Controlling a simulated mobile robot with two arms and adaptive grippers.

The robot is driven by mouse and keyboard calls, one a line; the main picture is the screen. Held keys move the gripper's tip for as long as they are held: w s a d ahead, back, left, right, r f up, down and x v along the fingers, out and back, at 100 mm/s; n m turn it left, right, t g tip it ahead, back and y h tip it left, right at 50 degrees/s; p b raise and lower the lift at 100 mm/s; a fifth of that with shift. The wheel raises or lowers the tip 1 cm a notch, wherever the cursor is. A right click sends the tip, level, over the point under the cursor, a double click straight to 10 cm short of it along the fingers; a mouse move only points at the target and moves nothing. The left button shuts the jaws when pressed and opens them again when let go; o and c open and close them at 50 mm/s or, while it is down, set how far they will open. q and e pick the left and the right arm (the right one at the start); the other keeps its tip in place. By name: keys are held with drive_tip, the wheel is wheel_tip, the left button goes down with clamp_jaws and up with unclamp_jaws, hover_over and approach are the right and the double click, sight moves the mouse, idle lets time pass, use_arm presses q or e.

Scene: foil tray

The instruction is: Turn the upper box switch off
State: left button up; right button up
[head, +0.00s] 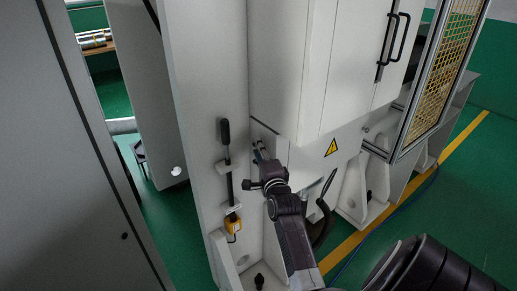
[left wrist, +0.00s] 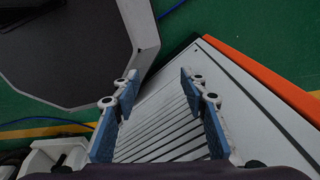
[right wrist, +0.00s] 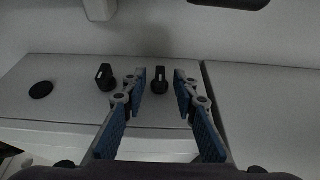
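In the right wrist view a light grey box panel (right wrist: 70,112) carries two small black switches. One switch (right wrist: 160,82) shows between and beyond my right fingertips, and the other switch (right wrist: 105,77) is just left of them. I cannot tell which is the upper box switch. My right gripper (right wrist: 160,76) is open and empty, with no contact to be seen. In the head view my right gripper (head: 261,154) is close to the white machine's lower front, and the switches cannot be made out there. My left gripper (left wrist: 157,78) is open and empty above a slatted grey surface (left wrist: 165,125).
Green floor (head: 470,225) lies clear at right.

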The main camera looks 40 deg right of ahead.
clamp_jaws()
idle(0.3)
drive_tip(key=shift+w+d+r+n+g+y+p, duration=0.1)
drive_tip(key=shift+w+r+n+g+y+p, duration=0.45)
drive_tip(key=shift+g+p, duration=1.6)
drive_tip(key=shift+w+a+r+n+g+y+p, duration=0.15)
drive_tip(key=shift+n+g+y+p, duration=0.75)
drive_tip(key=shift+g, duration=2.4)
drive_tip(key=shift+w+d+r+n+g+y+p, duration=0.25)
drive_tip(key=shift+n+g+y+p, duration=0.85)
drive_tip(key=shift+g, duration=1.65)
drive_tip(key=shift+w+a+r+m+h, duration=0.1)
drive_tip(key=shift+w+a+m+h, duration=0.05)
drive_tip(key=shift+m+h, duration=0.15)
